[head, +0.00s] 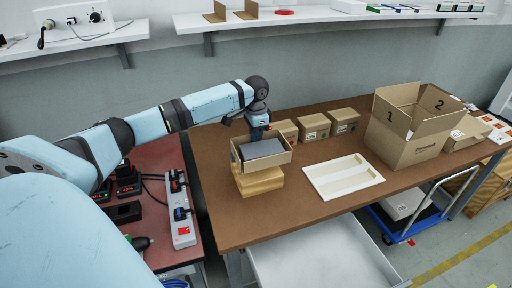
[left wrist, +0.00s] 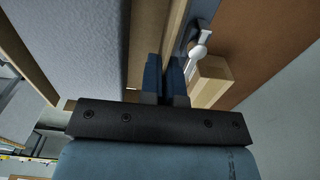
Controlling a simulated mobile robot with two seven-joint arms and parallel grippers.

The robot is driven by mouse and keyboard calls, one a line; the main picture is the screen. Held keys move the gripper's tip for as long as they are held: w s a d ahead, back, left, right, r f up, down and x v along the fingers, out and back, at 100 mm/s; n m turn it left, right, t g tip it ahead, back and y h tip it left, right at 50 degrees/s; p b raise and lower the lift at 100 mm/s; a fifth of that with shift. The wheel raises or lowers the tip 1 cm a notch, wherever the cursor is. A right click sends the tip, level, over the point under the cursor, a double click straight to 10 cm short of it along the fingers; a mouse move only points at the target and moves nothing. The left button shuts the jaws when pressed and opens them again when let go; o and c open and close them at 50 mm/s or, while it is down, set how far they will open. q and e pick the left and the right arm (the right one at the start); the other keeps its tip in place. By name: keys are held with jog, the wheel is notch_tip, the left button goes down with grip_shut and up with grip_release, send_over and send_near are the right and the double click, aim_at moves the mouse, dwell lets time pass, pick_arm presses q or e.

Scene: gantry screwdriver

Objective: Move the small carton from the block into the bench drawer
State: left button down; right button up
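The small carton (head: 275,161) is an open cardboard box with a grey item (head: 262,149) inside. It sits on or just above the wooden block (head: 260,182) near the left end of the bench; I cannot tell if there is a gap. My left gripper (head: 258,132) is at the carton's far wall, pointing down. In the left wrist view, the gripper's fingers (left wrist: 167,80) are close together with the thin cardboard wall (left wrist: 175,35) between them. The block (left wrist: 211,80) shows beside them. The bench drawer (head: 325,258) is pulled open below the bench's front edge and its visible part is empty.
A white tray (head: 343,176) lies right of the block. Several closed cartons (head: 315,126) stand behind it, and a large open carton (head: 410,150) stands to the right. A red-topped table with a power strip (head: 180,210) is at left. A blue trolley (head: 405,222) stands under the bench.

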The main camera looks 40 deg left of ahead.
pick_arm(q)
notch_tip(320, 180, up, 12)
jog(key=f, duration=0.1)
jog(key=n+b, duration=0.4)
jog(key=b, duration=0.1)
send_over(306, 260)
notch_tip(306, 260, down, 32)
jog(key=shift+r, duration=0.1)
jog(key=shift+f, duration=0.55)
notch_tip(306, 260, down, 4)
jog(key=shift+f+b, duration=0.1)
jog(key=shift+b, duration=0.6)
pick_arm(e)
jog(key=f, duration=0.2)
jog(key=shift+w+a+f+n+t, duration=0.2)
jog(key=shift+f+n+t, duration=0.1)
jog(key=shift+r, duration=0.1)
